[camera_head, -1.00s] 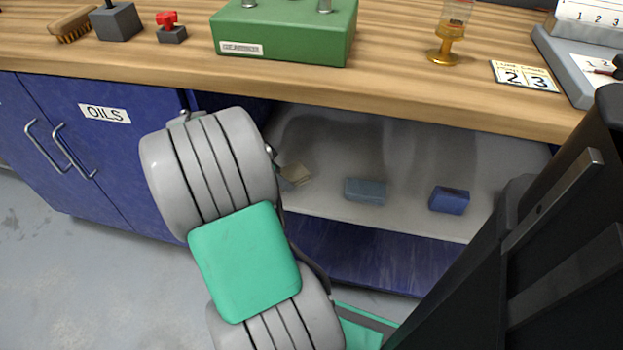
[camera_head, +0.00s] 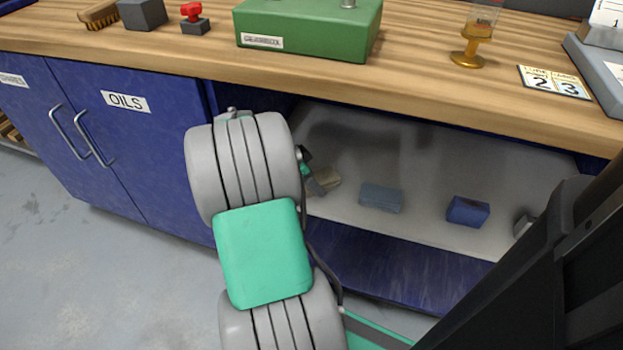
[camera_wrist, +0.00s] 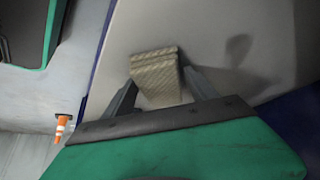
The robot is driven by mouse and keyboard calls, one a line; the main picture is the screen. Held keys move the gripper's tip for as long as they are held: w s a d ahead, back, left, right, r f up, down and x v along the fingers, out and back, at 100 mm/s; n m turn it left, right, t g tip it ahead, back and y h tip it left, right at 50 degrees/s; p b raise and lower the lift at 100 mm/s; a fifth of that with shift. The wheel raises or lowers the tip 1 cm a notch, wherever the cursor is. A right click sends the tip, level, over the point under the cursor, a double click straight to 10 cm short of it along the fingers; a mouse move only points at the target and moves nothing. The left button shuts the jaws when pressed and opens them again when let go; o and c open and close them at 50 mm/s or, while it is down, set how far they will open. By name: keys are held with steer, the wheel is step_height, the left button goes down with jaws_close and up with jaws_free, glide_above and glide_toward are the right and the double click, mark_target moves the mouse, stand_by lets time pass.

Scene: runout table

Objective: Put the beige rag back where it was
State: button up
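The beige rag (camera_head: 327,180) is in the open shelf bay under the bench, left of a grey-blue folded cloth. In the wrist view the rag (camera_wrist: 157,78) sits between my two fingers, its folded top near the fingertips and the rest sagging toward the palm. My gripper (camera_wrist: 158,80) appears shut on it. In the head view my gripper (camera_head: 314,184) is mostly hidden behind my forearm. A shadow lies on the shelf apart from the rag, so the rag appears held off the shelf surface.
On the pale shelf (camera_head: 420,222) lie the grey-blue cloth (camera_head: 381,197) and a blue cloth (camera_head: 468,211), with a grey item (camera_head: 523,225) farther right. The wooden benchtop (camera_head: 420,85) overhangs the bay. The OILS cabinet (camera_head: 130,145) stands left. An orange cone (camera_wrist: 62,127) stands on the floor.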

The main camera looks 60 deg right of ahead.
steer(key=shift+o, duration=0.8)
steer(key=shift+r, duration=0.1)
steer(key=shift+w+r, duration=0.1)
steer(key=shift+r, duration=0.25)
steer(key=p+v, duration=0.3)
steer(key=v, duration=0.3)
steer(key=shift+a+r, duration=0.1)
steer(key=shift+r, duration=0.1)
steer(key=shift+w+a+r, duration=0.1)
steer(key=shift+a+r, duration=0.05)
steer(key=shift+a, duration=0.05)
steer(key=shift+w, duration=0.1)
